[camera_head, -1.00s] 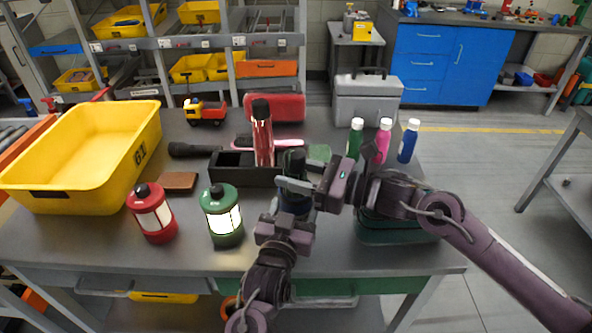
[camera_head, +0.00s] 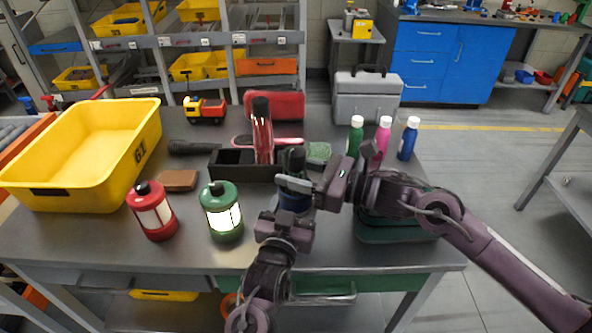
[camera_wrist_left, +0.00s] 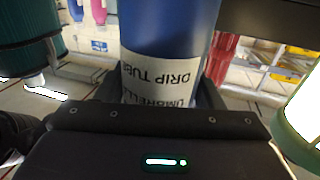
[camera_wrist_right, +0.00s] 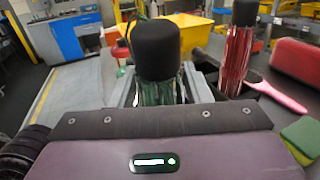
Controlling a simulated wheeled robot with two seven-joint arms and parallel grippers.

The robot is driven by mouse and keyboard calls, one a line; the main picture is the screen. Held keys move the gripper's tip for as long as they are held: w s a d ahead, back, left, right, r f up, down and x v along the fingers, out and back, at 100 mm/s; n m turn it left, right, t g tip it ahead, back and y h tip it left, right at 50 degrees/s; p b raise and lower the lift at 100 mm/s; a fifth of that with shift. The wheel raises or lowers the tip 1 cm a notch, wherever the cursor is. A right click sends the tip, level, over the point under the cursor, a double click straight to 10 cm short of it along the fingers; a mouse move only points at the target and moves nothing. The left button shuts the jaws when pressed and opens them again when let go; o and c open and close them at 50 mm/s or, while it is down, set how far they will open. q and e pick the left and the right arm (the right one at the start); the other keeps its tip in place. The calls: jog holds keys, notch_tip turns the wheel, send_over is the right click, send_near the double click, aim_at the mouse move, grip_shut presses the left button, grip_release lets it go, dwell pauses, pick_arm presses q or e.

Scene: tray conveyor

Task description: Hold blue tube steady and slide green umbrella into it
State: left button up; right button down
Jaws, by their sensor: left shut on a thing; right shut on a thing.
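The blue tube (camera_head: 293,202) stands upright at the front middle of the table. My left gripper (camera_head: 293,211) is shut around it. In the left wrist view the blue tube (camera_wrist_left: 168,30) fills the space between the fingers, its white label upside down. The green umbrella, with its black handle (camera_head: 296,158), is upright over the tube. My right gripper (camera_head: 294,181) is shut on its green body. In the right wrist view the green umbrella (camera_wrist_right: 160,92) is between the fingers. The grippers hide the umbrella's lower end, so I cannot tell how deep it sits.
A red umbrella (camera_head: 262,138) stands in a black holder (camera_head: 230,173) just behind. A green lantern (camera_head: 222,226) and a red lantern (camera_head: 152,222) stand left of my left gripper. A yellow bin (camera_head: 130,165) is farther left. Several bottles (camera_head: 383,138) and a dark green container (camera_head: 395,232) are at right.

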jog(key=shift+f, duration=0.4)
jog(key=c, duration=1.2)
grip_release()
jog(key=o, duration=0.5)
jog(key=shift+r, duration=0.1)
jog(key=shift+d, duration=0.1)
jog(key=v, duration=1.2)
pick_arm(q)
jog(key=o, duration=1.1)
